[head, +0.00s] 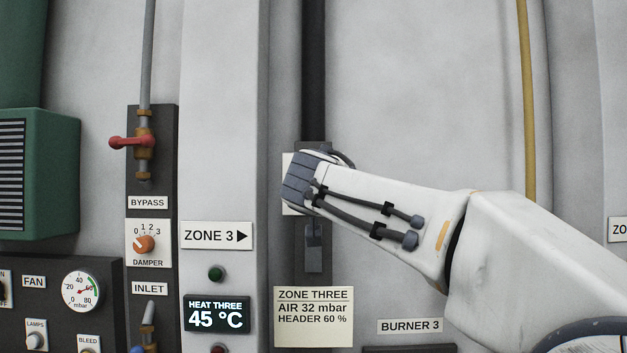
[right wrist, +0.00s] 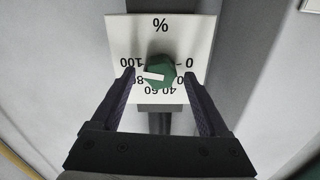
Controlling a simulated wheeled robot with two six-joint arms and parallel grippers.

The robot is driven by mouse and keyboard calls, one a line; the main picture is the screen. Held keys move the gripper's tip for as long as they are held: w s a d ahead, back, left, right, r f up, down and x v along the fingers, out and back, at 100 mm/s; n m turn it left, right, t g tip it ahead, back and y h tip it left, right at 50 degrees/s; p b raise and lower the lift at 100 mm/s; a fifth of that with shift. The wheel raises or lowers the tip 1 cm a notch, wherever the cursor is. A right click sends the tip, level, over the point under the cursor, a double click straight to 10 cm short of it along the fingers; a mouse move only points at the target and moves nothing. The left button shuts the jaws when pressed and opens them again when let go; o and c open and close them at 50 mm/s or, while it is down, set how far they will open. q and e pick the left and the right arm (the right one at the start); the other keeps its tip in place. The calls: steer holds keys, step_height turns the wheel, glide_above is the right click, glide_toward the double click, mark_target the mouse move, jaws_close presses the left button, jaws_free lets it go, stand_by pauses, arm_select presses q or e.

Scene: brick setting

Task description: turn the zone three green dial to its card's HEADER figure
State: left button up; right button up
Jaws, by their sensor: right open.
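The green dial (right wrist: 164,66) sits on a white plate (right wrist: 158,28) marked in % from 0 to 100, seen upside down in the right wrist view. Its white pointer lies to the picture's left, close to the 80 mark; the exact reading is hard to tell. My right gripper (right wrist: 159,76) is open, with one finger on each side of the dial and no clear contact. In the head view my right wrist hides the dial, and only a strip of the plate (head: 287,168) shows. The zone three card (head: 313,317) reads AIR 32 mbar, HEADER 60 %. My left gripper is out of view.
A ZONE 3 sign (head: 217,236) and a HEAT THREE display (head: 217,314) reading 45 °C are left of the card. A red-handled bypass valve (head: 132,142) and an orange damper knob (head: 144,243) are further left. A yellow pipe (head: 528,100) runs down the right.

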jaws_close()
steer(key=shift+n, duration=0.4)
steer(key=shift+a+f+n+b, duration=0.15)
steer(key=shift+n+b, duration=0.4)
steer(key=shift+n, duration=3.2)
steer(key=shift+a+r+n+b, duration=0.1)
steer(key=shift+n+b, duration=0.4)
steer(key=shift+n, duration=3.25)
steer(key=shift+f, duration=0.1)
jaws_free()
